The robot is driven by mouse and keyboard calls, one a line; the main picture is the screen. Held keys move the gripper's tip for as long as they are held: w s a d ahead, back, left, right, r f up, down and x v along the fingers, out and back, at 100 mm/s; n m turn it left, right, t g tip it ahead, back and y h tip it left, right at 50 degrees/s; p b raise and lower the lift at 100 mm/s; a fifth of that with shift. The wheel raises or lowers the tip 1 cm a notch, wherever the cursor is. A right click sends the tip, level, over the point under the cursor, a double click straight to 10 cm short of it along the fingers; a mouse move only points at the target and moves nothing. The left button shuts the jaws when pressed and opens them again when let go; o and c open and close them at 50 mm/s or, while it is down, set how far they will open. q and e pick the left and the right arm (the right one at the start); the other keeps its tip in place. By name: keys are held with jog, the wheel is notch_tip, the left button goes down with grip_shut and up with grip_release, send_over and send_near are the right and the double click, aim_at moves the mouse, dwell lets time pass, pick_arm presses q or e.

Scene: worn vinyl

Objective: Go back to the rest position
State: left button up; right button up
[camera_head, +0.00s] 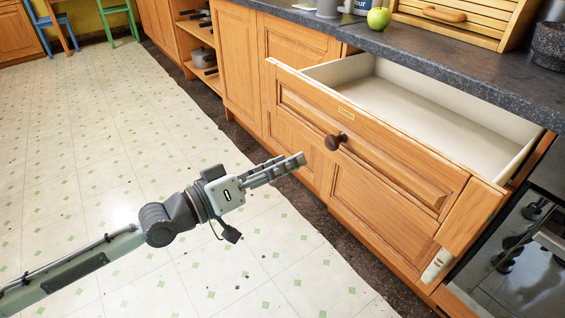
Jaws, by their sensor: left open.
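My left gripper (288,168) comes in from the left on my grey-green arm. It is open and empty, in front of the wooden cabinets and above the vinyl floor. The wide wooden drawer (400,150) stands pulled open, and its white inside looks empty. Its dark round knob (335,141) is a little up and to the right of my fingertips in the picture; the fingers are not around it. My right gripper does not show.
A dark countertop (440,65) runs above the drawer, with a green apple (379,18), a wooden bread box (450,15) and a stone mortar (549,45). Open shelves (197,35) hold pans. Blue and green chairs (118,20) stand at the back. The floor (90,150) at left is clear.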

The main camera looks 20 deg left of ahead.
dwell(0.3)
pick_arm(q)
jog(key=s+a+f+m+g+y, duration=0.1)
jog(key=s+a+f+g+y, duration=0.1)
jog(key=f, duration=0.6)
jog(key=s+a+f+g+y, duration=0.1)
jog(key=a+f+g+y, duration=0.15)
jog(key=f, duration=0.55)
jog(key=s+a+f+m+g+y, duration=0.1)
jog(key=s+a+f+y, duration=0.15)
jog(key=f, duration=0.65)
jog(key=s+a+f+g+y, duration=0.2)
jog(key=s+f+g, duration=0.1)
jog(key=s+f, duration=0.3)
jog(key=s+a+f+g+y, duration=0.3)
jog(key=s+f, duration=0.3)
jog(key=s, duration=0.1)
jog(key=shift+f, duration=0.35)
